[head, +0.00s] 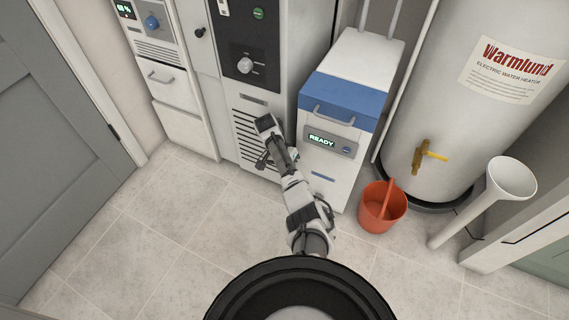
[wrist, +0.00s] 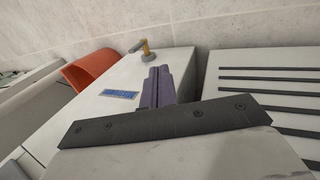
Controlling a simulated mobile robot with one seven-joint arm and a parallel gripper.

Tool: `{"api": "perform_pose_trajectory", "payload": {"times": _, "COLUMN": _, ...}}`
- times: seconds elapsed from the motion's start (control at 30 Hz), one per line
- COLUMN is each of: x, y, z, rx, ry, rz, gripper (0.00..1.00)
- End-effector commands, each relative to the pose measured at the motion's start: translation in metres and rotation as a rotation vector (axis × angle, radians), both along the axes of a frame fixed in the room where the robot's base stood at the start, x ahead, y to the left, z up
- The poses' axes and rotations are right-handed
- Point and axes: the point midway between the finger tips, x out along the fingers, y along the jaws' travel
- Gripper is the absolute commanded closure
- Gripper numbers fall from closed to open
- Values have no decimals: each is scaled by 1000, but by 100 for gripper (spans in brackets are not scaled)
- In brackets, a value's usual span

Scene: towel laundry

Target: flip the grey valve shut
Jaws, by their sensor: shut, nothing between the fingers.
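The valve (wrist: 145,48) shows in the wrist view, low on the front of the white cabinet (wrist: 82,126). It has a brass-coloured stem, and its grey lever points to the left in the picture. I cannot make it out in the head view, where my arm covers the lower part of that cabinet. My gripper (wrist: 160,82) is shut and empty. In the picture its fingertips lie just below the valve, apart from it, with cabinet front visible between. In the head view my arm reaches across in front of the cabinet.
An orange bucket (head: 382,207) stands on the floor right of the cabinet. A water heater (head: 440,110) with a brass tap (head: 428,156) is behind it, and a white funnel-topped pipe (head: 480,205) stands farther right. A grey-panelled machine (head: 262,90) stands left. Floor at left is clear.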

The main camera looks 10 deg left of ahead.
Motion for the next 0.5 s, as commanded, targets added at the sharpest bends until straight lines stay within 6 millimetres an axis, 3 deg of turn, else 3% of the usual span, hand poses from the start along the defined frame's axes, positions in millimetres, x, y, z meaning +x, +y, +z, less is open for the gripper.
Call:
{"api": "perform_pose_trajectory", "payload": {"times": 0.03, "x": -2, "y": -5, "z": -15, "rx": -1, "ry": 2, "rz": -2, "gripper": 100}}
{"api": "perform_pose_trajectory", "payload": {"times": 0.4, "x": -11, "y": -34, "z": -91, "rx": -2, "ry": 0, "rz": -1, "gripper": 100}}
{"api": "perform_pose_trajectory", "payload": {"times": 0.5, "x": -13, "y": -44, "z": -100, "rx": -1, "ry": -2, "rz": -2, "gripper": 100}}
